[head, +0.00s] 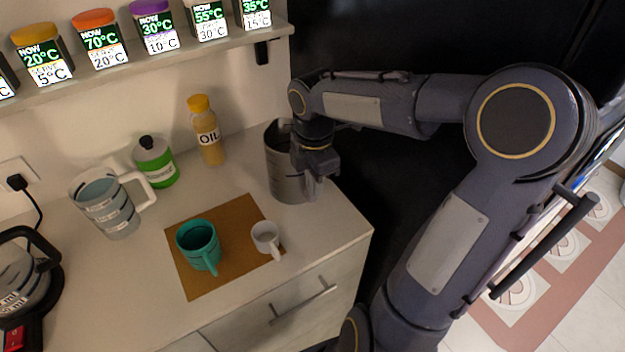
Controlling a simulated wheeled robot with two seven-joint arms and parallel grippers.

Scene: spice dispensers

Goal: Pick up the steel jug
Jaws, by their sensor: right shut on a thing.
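The steel jug (286,178) is a tall grey metal vessel at the right end of the white counter, near its back corner. It looks upright. My right gripper (313,180) comes down over the jug's right side and is shut on it, at what looks like the handle. The fingertips are partly hidden by the gripper body. I cannot tell whether the jug's base touches the counter. My left gripper is not in view.
A brown mat (205,287) holds a teal mug (198,247) and a small white cup (265,237). An oil bottle (207,135), green bottle (155,163) and measuring jug (107,207) stand left. A kettle (22,275) is far left. A shelf (190,52) with dispensers hangs above.

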